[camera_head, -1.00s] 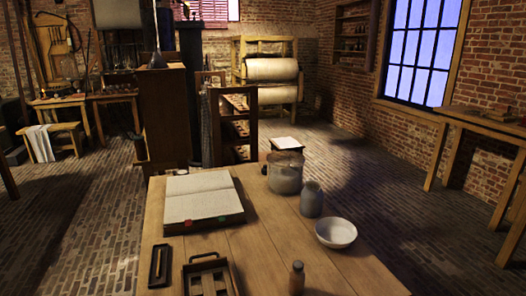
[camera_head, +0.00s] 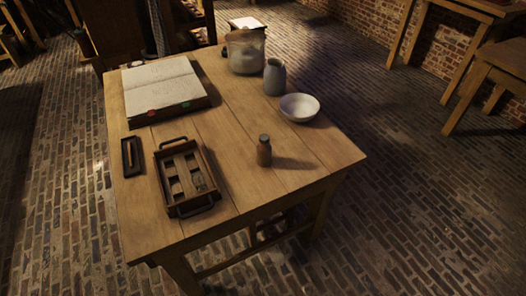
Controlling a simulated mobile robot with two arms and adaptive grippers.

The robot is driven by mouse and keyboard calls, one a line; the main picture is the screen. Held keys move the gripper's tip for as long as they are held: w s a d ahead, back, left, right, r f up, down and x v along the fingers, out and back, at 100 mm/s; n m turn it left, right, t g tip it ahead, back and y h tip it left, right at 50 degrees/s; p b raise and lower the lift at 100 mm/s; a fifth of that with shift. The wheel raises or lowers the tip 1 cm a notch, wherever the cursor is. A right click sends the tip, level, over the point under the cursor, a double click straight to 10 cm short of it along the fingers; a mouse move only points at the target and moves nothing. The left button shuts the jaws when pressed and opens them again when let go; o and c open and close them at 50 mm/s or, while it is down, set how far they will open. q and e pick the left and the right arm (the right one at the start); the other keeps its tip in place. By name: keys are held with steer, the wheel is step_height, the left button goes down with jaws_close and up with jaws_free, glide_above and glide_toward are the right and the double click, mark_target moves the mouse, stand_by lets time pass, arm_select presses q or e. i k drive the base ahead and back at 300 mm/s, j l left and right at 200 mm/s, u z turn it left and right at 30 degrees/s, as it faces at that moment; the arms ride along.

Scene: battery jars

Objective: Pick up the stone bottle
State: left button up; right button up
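Two bottle-like things stand upright on the wooden table (camera_head: 232,186). One is a small brown bottle (camera_head: 264,152) with a narrow neck and darker top, near the front right part of the table. The other is a grey-blue stoneware vessel (camera_head: 274,78) with a short neck and open mouth, farther back, between a large jar and a white bowl. I cannot tell for sure which one is called the stone bottle. Neither of my grippers is in view.
A large glass-like jar (camera_head: 246,52) and the white bowl (camera_head: 299,107) are near the vessel. An open book (camera_head: 162,90), a dark narrow tray (camera_head: 131,156) and a handled wooden carrier (camera_head: 186,178) are on the left. Bare tabletop surrounds the brown bottle.

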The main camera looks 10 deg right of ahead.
mark_target(264, 152)
steer(key=i+j+z, duration=0.1)
steer(key=j, duration=0.3)
steer(key=i+j+z, duration=0.1)
steer(key=j, duration=0.25)
steer(key=i+j+z, duration=0.1)
steer(key=j, duration=0.35)
steer(key=i+j+z, duration=0.1)
steer(key=i+j, duration=0.15)
steer(key=j, duration=0.15)
